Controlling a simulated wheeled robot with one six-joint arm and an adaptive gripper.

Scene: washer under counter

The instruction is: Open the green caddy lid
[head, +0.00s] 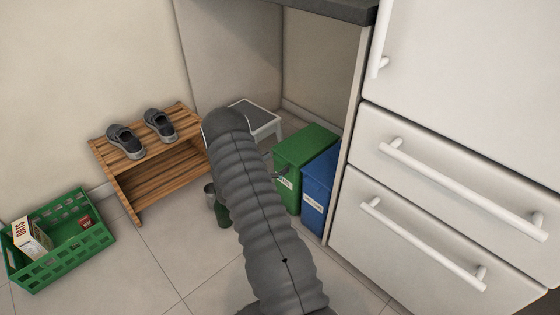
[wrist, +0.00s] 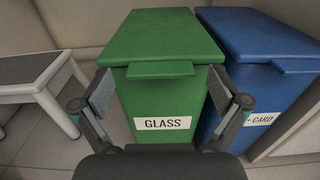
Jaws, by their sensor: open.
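The green caddy (head: 289,186) stands on the floor under the counter, with its green lid (head: 306,145) shut. In the wrist view the lid (wrist: 162,38) has a front lip (wrist: 160,70), and the body below bears a white GLASS label (wrist: 162,123). My gripper (wrist: 166,92) is open, its two fingers apart on either side of the caddy's front, just below the lip's level. I cannot tell whether a finger touches the caddy. Nothing is between the fingers except the view of the caddy's front. In the head view my arm hides most of the gripper.
A blue caddy (wrist: 262,42) stands close on the right, its lid shut. A stool (wrist: 35,82) is on the left. White drawers (head: 450,190) flank the right side. A wooden rack (head: 150,165) with shoes and a green crate (head: 62,245) stand further left.

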